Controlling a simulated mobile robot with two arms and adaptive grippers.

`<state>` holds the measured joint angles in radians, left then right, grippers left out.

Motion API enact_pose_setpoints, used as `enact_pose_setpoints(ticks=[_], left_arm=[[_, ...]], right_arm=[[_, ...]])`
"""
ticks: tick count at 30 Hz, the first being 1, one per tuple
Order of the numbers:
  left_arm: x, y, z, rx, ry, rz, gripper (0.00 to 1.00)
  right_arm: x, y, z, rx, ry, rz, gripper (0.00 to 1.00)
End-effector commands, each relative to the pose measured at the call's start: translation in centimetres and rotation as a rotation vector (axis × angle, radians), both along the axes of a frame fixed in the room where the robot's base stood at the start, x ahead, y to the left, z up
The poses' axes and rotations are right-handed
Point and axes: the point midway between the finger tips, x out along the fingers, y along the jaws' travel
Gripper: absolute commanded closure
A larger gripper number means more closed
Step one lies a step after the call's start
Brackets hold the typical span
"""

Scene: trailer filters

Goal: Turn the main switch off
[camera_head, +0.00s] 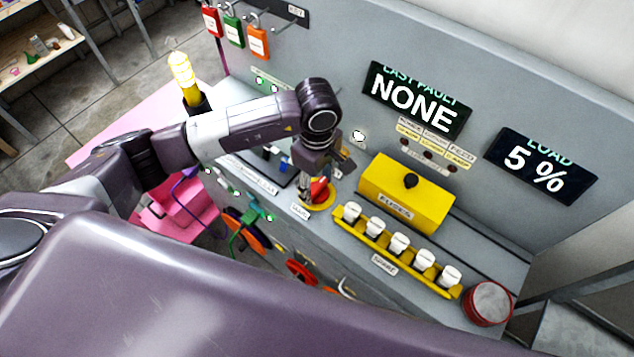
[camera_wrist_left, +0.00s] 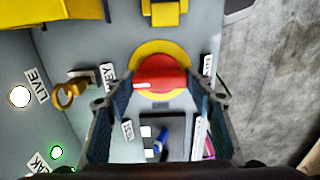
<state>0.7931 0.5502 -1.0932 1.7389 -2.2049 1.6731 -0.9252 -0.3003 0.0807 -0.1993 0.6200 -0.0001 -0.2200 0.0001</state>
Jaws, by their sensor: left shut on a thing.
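The main switch (camera_head: 319,189) is a red rotary knob on a yellow round plate, beside a small white label on the grey panel's ledge. In the left wrist view the red knob (camera_wrist_left: 162,73) has a raised bar with a white mark toward its left end. My left gripper (camera_head: 311,190) reaches down onto the knob in the head view. In the left wrist view its two fingers (camera_wrist_left: 160,100) stand on either side of the knob, shut on it. The gripper partly hides the knob in the head view. My right gripper is not in view.
A yellow fuse box (camera_head: 407,192) and a yellow rack of white-topped spares (camera_head: 398,243) stand right of the switch. A brass key (camera_wrist_left: 70,93) sits near the left finger. Displays read last fault (camera_head: 416,101) NONE and load (camera_head: 540,168) 5 %.

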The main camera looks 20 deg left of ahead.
Motion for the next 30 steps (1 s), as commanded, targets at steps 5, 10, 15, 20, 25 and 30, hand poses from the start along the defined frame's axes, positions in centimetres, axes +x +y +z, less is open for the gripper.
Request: enact_pose_setpoints(ticks=[5, 10, 15, 20, 25, 30], left_arm=[[0.0, 0.0, -0.1, 0.000, -0.001, 0.017, 0.75], [0.0, 0.0, -0.2, 0.000, -0.001, 0.077, 0.75], [0.1, 0.0, -0.4, 0.000, -0.003, 0.192, 0.75], [0.1, 0.0, -0.4, 0.000, -0.003, 0.336, 0.75], [0.1, 0.0, -0.4, -0.001, -0.003, 0.496, 0.75], [0.1, 0.0, -0.4, -0.001, -0.004, 0.658, 0.75]], right_arm=[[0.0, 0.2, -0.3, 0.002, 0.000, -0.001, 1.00], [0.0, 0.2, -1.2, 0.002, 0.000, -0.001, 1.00], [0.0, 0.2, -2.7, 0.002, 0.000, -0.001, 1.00], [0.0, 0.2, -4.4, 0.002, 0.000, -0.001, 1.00], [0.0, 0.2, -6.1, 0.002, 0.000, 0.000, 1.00], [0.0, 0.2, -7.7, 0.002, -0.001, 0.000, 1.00]])
